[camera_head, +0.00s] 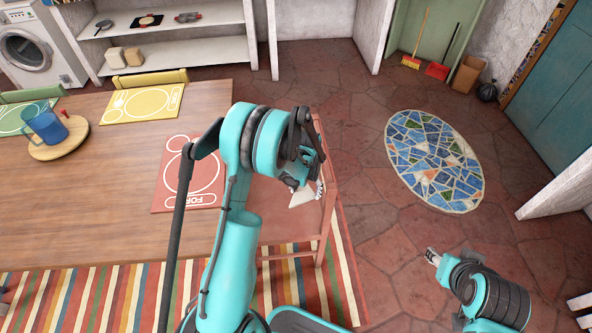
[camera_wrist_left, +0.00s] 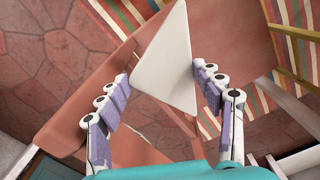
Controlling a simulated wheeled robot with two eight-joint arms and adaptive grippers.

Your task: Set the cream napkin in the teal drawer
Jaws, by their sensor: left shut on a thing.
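The cream napkin (camera_wrist_left: 168,65) is a folded pale triangle between the two fingers of my left gripper (camera_wrist_left: 163,80) in the left wrist view. The gripper is shut on it, with a fingertip at each side. In the head view, my left gripper (camera_head: 305,185) is past the table's right edge, and the napkin (camera_head: 303,196) shows partly below it, over a reddish-brown chair. My right gripper (camera_head: 432,256) is low at the lower right above the stone floor; its finger opening is too small to judge. I see no teal drawer in either view.
The wooden table (camera_head: 110,175) fills the left. It carries a red placemat (camera_head: 185,180), a yellow placemat (camera_head: 145,103) and a blue mug (camera_head: 46,128) on a round board. The chair (camera_wrist_left: 95,95) lies below the napkin. An oval mosaic mat (camera_head: 435,160) lies on open floor.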

